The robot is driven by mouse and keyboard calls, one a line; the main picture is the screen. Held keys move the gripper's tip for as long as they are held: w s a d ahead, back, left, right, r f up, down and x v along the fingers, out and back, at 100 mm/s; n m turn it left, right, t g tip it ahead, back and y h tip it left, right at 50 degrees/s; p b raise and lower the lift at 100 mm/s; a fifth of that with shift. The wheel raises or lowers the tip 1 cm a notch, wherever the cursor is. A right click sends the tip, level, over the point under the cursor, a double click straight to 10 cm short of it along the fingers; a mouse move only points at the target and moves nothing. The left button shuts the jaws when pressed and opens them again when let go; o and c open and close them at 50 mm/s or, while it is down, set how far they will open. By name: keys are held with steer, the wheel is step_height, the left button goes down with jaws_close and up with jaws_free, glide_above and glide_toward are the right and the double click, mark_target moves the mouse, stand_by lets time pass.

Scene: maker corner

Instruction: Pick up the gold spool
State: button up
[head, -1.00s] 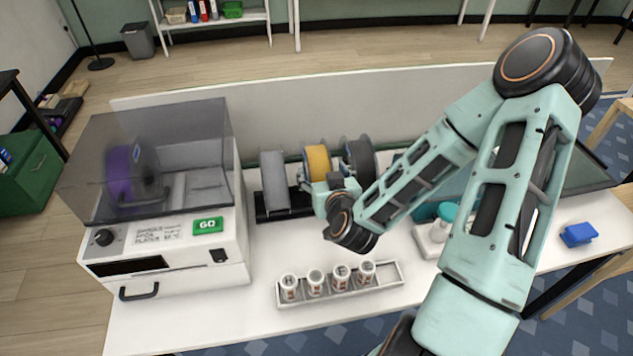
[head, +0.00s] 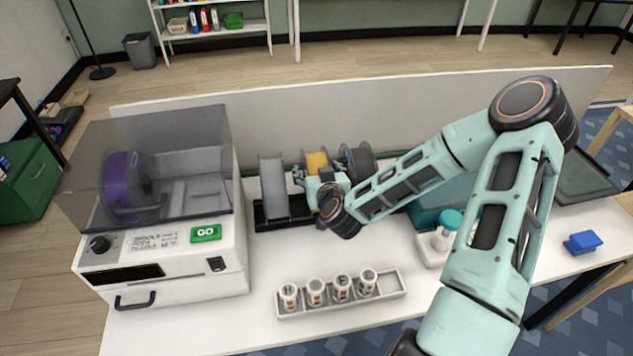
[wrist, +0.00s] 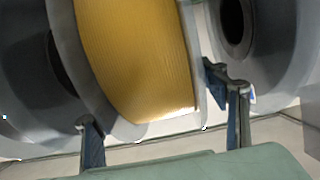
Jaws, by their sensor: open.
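The gold spool (head: 317,163) stands upright on the dark rack between a grey spool (head: 272,187) and a dark grey spool (head: 361,162). In the wrist view the gold spool (wrist: 140,55) fills the middle, with its yellow winding between pale flanges. My gripper (head: 318,174) is at the front of the gold spool and hides its lower part in the head view. In the wrist view my gripper (wrist: 162,110) is open, with one finger near each side of the spool's lower edge. I cannot tell whether the fingers touch the flanges.
The neighbouring spools leave little room on either side. A white printer (head: 170,250) with a clear hood and purple spool (head: 120,182) stands left. A tray (head: 340,295) of several small jars is in front. A teal-capped bottle (head: 447,228) and blue block (head: 583,242) are right. A white panel (head: 430,95) stands behind.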

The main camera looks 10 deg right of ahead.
jaws_close()
steer(key=shift+w+r, duration=0.1)
steer(key=shift+r, duration=0.05)
stand_by(0.6)
